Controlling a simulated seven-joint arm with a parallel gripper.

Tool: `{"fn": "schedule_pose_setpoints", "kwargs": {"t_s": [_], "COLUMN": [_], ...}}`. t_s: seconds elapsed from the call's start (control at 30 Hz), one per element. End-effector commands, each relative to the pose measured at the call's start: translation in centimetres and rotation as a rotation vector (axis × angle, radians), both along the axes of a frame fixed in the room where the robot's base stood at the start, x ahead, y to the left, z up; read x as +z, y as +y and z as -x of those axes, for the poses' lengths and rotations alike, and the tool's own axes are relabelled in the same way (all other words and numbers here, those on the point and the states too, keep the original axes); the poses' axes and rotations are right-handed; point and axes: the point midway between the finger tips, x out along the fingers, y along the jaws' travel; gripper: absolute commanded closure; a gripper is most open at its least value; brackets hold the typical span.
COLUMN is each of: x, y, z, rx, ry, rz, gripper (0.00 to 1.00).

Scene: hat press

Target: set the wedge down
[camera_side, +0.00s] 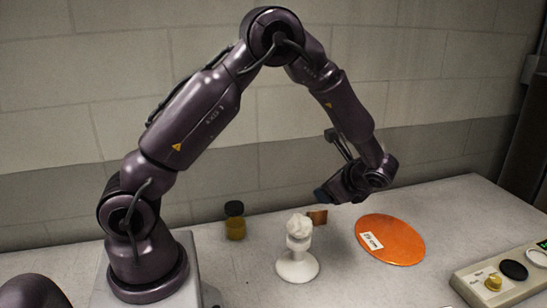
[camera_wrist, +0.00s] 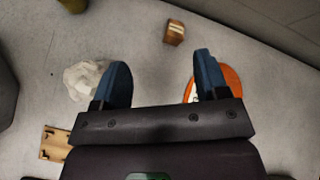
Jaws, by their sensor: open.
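A small brown block with a pale stripe, which looks like the wedge (camera_wrist: 174,32), lies on the table beyond my fingertips in the wrist view. A brown block that appears to be the same one (camera_side: 318,216) sits behind the white stand in the side view. My gripper (camera_wrist: 160,70) is open, with its two blue fingers apart and nothing visible between them. In the side view my gripper (camera_side: 325,194) hangs above the table, close to that block and apart from it. The block's lower left part is hidden by the stand's top.
A white stand (camera_side: 297,264) with a crumpled white lump (camera_side: 299,225) on top stands in front. A lidded jar (camera_side: 235,224) is at left. An orange labelled disc (camera_side: 398,241) lies at right, with a control box (camera_side: 470,284) beyond. A tan piece (camera_wrist: 55,143) shows lower left.

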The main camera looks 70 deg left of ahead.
Motion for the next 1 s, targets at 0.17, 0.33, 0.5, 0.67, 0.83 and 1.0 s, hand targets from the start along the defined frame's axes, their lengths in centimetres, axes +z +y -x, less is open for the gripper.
{"fn": "schedule_pose_setpoints", "kwargs": {"t_s": [0.17, 0.33, 0.5, 0.67, 0.83, 1.0], "x": [7.0, 11.6, 14.8, 16.3, 16.9, 17.0], "y": [-2.3, -5.1, -8.1, -10.6, -12.2, -12.7], "z": [4.2, 8.8, 13.5, 17.1, 19.1, 19.7], "rx": [0.207, 0.388, 0.553, 0.68, 0.759, 0.783], "ry": [-0.266, -0.501, -0.721, -0.884, -0.974, -0.997], "rz": [0.197, 0.401, 0.625, 0.826, 0.962, 1.004], "gripper": [0.32, 0.32, 0.32, 0.32, 0.32, 0.32]}}
